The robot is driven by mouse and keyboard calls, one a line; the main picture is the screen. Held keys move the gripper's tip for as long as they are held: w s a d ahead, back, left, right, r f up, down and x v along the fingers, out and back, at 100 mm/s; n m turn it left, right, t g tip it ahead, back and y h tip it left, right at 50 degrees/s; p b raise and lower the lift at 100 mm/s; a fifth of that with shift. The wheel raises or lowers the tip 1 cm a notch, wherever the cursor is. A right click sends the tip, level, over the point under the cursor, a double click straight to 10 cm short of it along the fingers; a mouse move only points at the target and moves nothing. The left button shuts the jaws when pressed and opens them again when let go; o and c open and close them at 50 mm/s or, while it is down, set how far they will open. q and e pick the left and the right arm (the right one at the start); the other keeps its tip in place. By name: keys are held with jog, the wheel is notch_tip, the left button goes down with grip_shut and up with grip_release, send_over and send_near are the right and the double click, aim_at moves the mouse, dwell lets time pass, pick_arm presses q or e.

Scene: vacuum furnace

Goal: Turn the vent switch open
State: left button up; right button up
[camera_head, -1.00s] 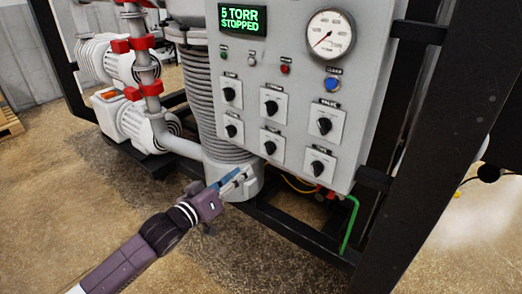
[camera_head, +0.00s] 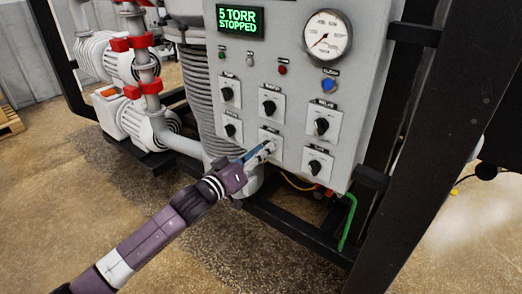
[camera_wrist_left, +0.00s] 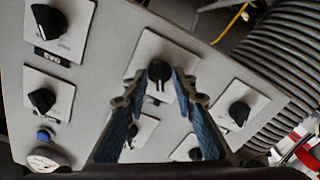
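The grey control panel (camera_head: 299,85) carries two rows of black rotary switches on white plates. Their labels are too small to read surely, so I cannot tell by label which is the vent switch. My left gripper (camera_head: 268,149) is in front of the lower middle switch (camera_head: 269,138), partly covering its plate. In the left wrist view, this switch's black knob (camera_wrist_left: 160,72) lies between the blue-padded fingertips of the open left gripper (camera_wrist_left: 157,88). Whether the fingers touch the knob cannot be told. My right gripper is not in view.
Neighbouring switches sit close by, including the lower right one (camera_head: 317,163) and lower left one (camera_head: 231,128). A display (camera_head: 241,20) reads "5 TORR STOPPED". A gauge (camera_head: 327,36) and blue button (camera_head: 329,85) are above. A ribbed column (camera_head: 200,95) stands left, black frame posts right.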

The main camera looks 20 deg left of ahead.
pick_arm(q)
jog(key=c, duration=0.6)
grip_shut()
jog(key=shift+m, duration=0.3)
jog(key=shift+s+d+m+p, duration=0.1)
jog(key=shift+m+p, duration=0.8)
jog(key=shift+m, duration=1.9)
jog(key=shift+d+m+p, duration=0.1)
jog(key=shift+m+p, duration=0.75)
jog(key=shift+m, duration=1.95)
